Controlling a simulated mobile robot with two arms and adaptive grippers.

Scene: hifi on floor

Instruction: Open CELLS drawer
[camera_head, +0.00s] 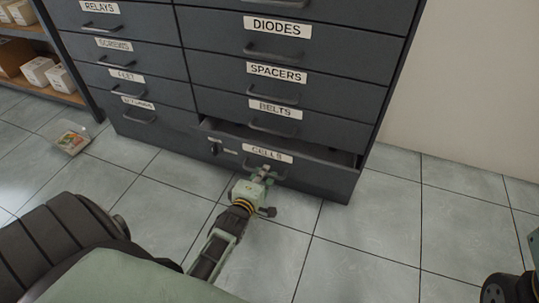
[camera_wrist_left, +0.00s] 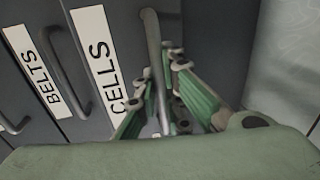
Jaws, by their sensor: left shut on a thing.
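The CELLS drawer (camera_head: 315,178) is the bottom drawer in the right column of a dark grey cabinet. It stands partly open, with a dark gap above its front. Its white label (camera_head: 268,153) also shows in the left wrist view (camera_wrist_left: 99,62). My left gripper (camera_head: 264,174) is at the drawer front, shut on the CELLS handle. In the left wrist view the bar handle (camera_wrist_left: 152,45) runs between the green fingers (camera_wrist_left: 168,100). The inside of the drawer is mostly hidden. My right gripper is not in view.
The BELTS drawer (camera_head: 315,128) above is shut, and its handle shows in the left wrist view (camera_wrist_left: 70,80). Shelves with boxes (camera_head: 38,70) stand at the left. A small clear packet (camera_head: 70,138) lies on the floor. Tiled floor (camera_head: 385,215) is clear at the right.

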